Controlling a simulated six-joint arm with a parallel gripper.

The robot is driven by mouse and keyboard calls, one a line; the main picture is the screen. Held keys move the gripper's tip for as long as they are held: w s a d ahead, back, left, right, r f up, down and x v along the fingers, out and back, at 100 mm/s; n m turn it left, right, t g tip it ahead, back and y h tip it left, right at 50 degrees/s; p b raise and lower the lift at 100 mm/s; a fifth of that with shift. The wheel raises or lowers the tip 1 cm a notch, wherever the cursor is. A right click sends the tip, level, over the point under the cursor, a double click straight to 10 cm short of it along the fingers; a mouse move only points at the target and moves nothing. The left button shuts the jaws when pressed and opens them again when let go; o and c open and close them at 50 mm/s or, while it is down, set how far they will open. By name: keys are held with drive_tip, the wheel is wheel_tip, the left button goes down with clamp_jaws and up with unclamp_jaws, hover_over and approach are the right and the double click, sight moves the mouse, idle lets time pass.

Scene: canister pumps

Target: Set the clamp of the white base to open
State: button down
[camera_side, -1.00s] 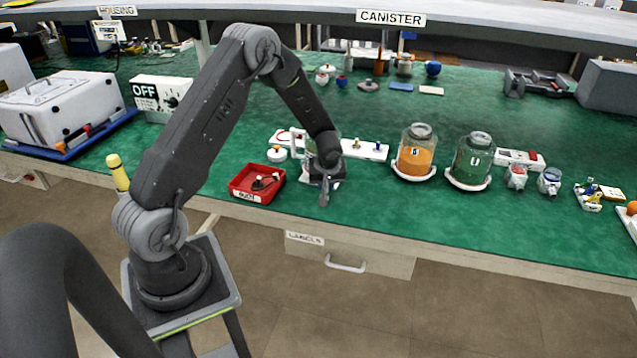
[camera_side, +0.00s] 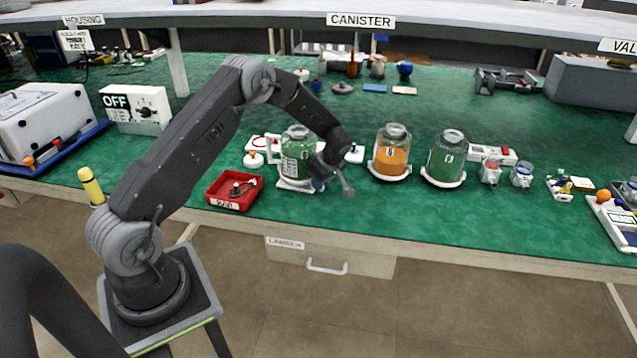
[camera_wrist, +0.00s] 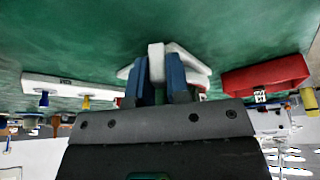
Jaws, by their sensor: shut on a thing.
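The white base (camera_side: 296,186) stands near the front of the green table, with a green-filled jar (camera_side: 298,152) on it. My gripper (camera_side: 319,184) is low at the base's right front side. In the wrist view, the blue fingers of my gripper (camera_wrist: 160,76) are closed around a narrow white piece (camera_wrist: 156,58), which looks like the clamp's handle. Part of the white base (camera_wrist: 190,58) shows behind the fingers. The clamp's position cannot be read, as the fingers cover much of it.
A red tray (camera_side: 211,201) stands to the left, with a small part in it. Jars with orange (camera_side: 391,160) and green (camera_side: 446,163) contents stand to the right on white stands. A white strip with pegs (camera_wrist: 65,86) lies near. The table's front edge is close.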

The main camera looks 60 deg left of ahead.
idle(0.4)
drive_tip(key=c, duration=1.1)
unclamp_jaws()
drive_tip(key=v, duration=1.4)
drive_tip(key=shift+a, duration=0.15)
